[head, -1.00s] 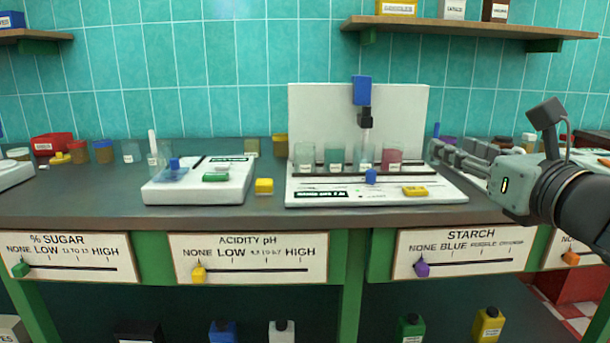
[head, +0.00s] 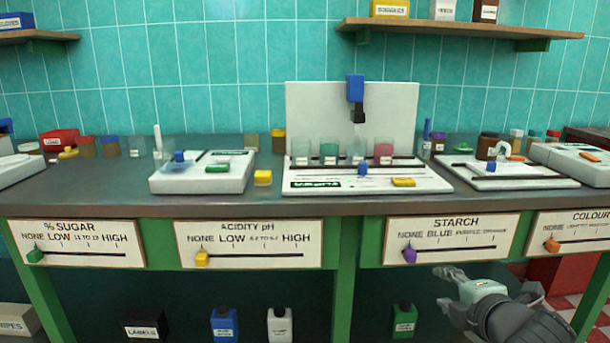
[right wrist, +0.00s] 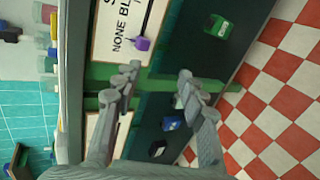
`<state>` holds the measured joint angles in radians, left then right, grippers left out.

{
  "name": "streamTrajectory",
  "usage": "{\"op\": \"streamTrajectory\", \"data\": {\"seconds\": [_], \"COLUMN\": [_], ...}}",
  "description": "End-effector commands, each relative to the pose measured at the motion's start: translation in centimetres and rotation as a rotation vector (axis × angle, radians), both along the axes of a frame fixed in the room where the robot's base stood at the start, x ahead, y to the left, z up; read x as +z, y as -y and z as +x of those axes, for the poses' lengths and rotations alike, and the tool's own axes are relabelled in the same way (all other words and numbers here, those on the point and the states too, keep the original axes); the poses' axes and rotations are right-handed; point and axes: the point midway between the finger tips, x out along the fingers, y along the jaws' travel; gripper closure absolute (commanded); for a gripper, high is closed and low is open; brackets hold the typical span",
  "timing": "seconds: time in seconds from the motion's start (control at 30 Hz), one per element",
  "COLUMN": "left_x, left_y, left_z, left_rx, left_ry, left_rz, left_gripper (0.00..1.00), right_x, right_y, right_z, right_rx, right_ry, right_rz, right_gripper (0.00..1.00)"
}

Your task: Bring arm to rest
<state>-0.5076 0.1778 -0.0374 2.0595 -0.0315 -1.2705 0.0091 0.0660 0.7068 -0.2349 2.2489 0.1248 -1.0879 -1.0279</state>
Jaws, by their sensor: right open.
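My right gripper (head: 452,287) is low at the right in the head view, below the bench top and in front of the starch panel's lower edge. In the right wrist view its two grey fingers (right wrist: 158,90) stand apart with nothing between them. The gripper is open and empty. My left gripper is not in view.
The bench (head: 120,200) carries a white station with several beakers (head: 328,152) and a blue dispenser (head: 355,90). Slider panels (head: 445,240) line its front. Bottles, including a green one (head: 404,320), stand underneath. A red and white checkered floor (right wrist: 275,90) lies clear.

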Motion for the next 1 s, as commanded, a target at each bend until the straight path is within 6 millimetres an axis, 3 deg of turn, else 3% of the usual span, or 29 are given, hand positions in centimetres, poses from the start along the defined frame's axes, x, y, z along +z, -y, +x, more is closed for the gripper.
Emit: {"op": "streamTrajectory", "data": {"seconds": [0.03,0.2,0.3,0.43,0.5,0.63,0.77,1.0], "left_x": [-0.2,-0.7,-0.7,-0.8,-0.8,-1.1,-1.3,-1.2], "left_y": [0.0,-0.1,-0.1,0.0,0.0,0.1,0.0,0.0], "left_z": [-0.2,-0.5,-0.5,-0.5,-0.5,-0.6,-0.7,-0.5], "left_rx": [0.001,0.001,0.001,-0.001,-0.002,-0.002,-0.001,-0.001], "left_ry": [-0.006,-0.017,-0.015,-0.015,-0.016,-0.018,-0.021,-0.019], "left_rz": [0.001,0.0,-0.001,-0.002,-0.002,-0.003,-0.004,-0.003], "left_gripper": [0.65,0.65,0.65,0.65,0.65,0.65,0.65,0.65], "right_x": [-4.2,-15.8,-21.7,-27.6,-29.7,-32.0,-32.7,-32.7], "right_y": [0.2,1.1,1.3,1.0,0.9,0.6,0.5,0.5], "right_z": [-1.4,-7.4,-12.2,-18.5,-21.3,-24.8,-26.0,-26.0], "right_rx": [-0.093,-0.454,-0.683,-0.956,-1.075,-1.217,-1.27,-1.27], "right_ry": [-0.079,-0.286,-0.388,-0.483,-0.513,-0.543,-0.549,-0.549], "right_rz": [0.13,0.495,0.66,0.809,0.859,0.912,0.929,0.929], "right_gripper": [0.59,0.59,0.59,0.59,0.59,0.59,0.59,0.59]}}
